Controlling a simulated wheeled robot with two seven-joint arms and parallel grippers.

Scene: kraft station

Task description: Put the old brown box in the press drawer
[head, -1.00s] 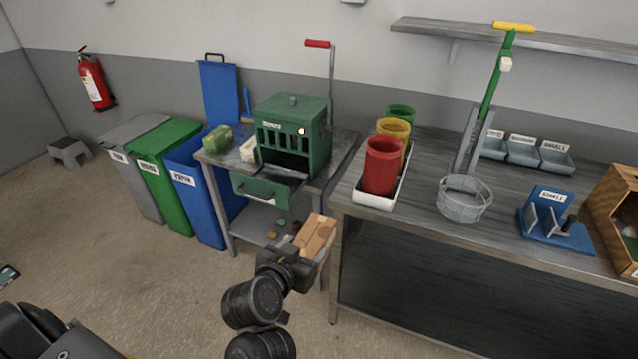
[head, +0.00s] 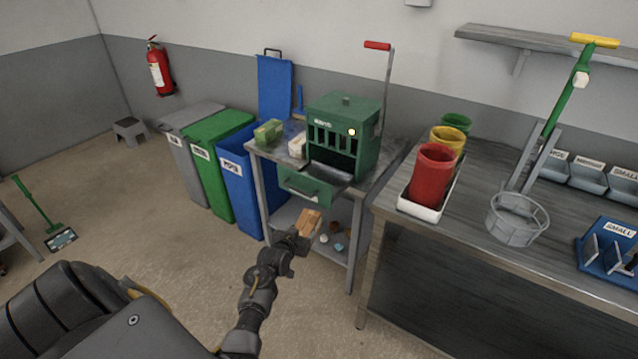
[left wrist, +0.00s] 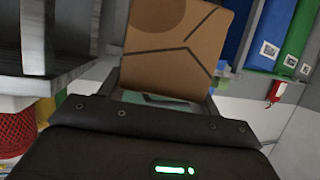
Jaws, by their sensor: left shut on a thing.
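The old brown box (head: 310,221) is held in my left gripper (head: 299,236), in front of the press stand and lower than the drawer. In the left wrist view the box (left wrist: 178,50) stands up from the shut jaws (left wrist: 160,110) and shows dark lines and a round dark patch. The green press (head: 343,135) stands on a small metal table. Its drawer (head: 306,187) is pulled out at the front, with an open top; how much lies inside cannot be told. My right gripper is not in view.
Blue (head: 243,185), green (head: 219,160) and grey bins stand left of the press. A green block (head: 268,132) and a pale block (head: 297,146) lie on its table. The workbench (head: 470,229) with red cup (head: 431,175) is to the right. Small items lie on the lower shelf.

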